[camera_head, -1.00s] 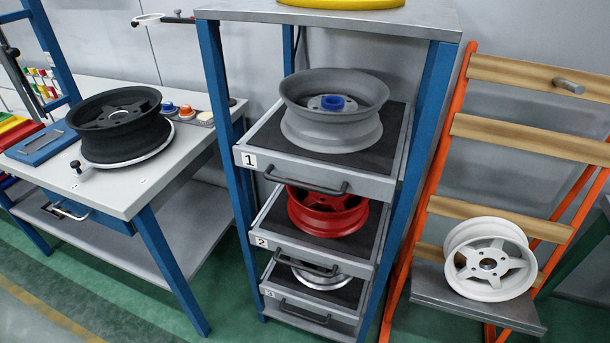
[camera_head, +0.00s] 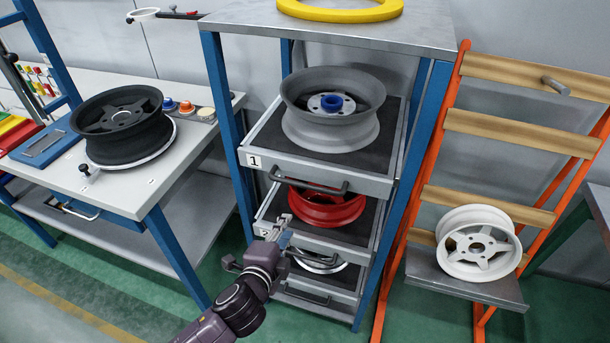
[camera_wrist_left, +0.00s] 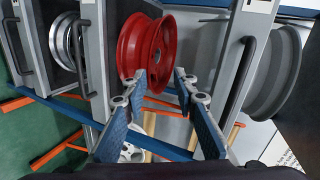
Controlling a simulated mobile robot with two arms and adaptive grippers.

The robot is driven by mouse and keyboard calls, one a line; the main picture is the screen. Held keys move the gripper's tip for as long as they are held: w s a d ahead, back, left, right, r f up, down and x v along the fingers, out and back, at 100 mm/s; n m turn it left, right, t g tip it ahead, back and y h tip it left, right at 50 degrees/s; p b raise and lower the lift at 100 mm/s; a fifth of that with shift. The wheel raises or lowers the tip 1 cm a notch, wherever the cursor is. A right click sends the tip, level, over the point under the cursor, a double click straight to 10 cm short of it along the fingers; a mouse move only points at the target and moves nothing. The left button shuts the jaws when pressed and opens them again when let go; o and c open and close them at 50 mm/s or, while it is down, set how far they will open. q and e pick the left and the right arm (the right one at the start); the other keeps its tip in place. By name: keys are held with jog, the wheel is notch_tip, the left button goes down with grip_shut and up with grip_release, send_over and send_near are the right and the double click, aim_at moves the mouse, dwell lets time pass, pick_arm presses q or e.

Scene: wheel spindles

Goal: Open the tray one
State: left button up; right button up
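Tray one (camera_head: 258,161), labelled 1, is the top tray of a blue-legged rack and carries a grey wheel (camera_head: 335,137) with a blue hub centre. Its dark bar handle (camera_head: 309,187) runs along its front. My left gripper (camera_head: 287,237) is open and empty, below that handle and in front of tray two. In the left wrist view my two blue-sided fingers (camera_wrist_left: 160,88) are spread, with the red wheel beyond them. Tray one's handle (camera_wrist_left: 240,76) is to their right there, untouched. The right gripper is not in view.
Tray two holds a red wheel (camera_head: 325,207); tray three is below, partly hidden by my left arm. A yellow ring (camera_head: 340,12) lies on the rack top. A workbench (camera_head: 135,185) with a black wheel stands left, an orange stand (camera_head: 440,150) with a white wheel right.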

pick_arm(q)
jog(key=m+t+h, duration=0.1)
jog(key=m, duration=0.1)
send_near(306, 184)
jog(key=w+f, duration=0.2)
jog(key=x, duration=0.2)
jog(key=p+x, duration=0.1)
jog(key=x, duration=0.3)
jog(key=shift+w+d+r+p, duration=0.2)
jog(key=shift+d+r+p, duration=0.15)
jog(key=shift+d, duration=0.05)
jog(key=shift+x, duration=0.75)
jog(key=shift+c, duration=0.3)
grip_shut()
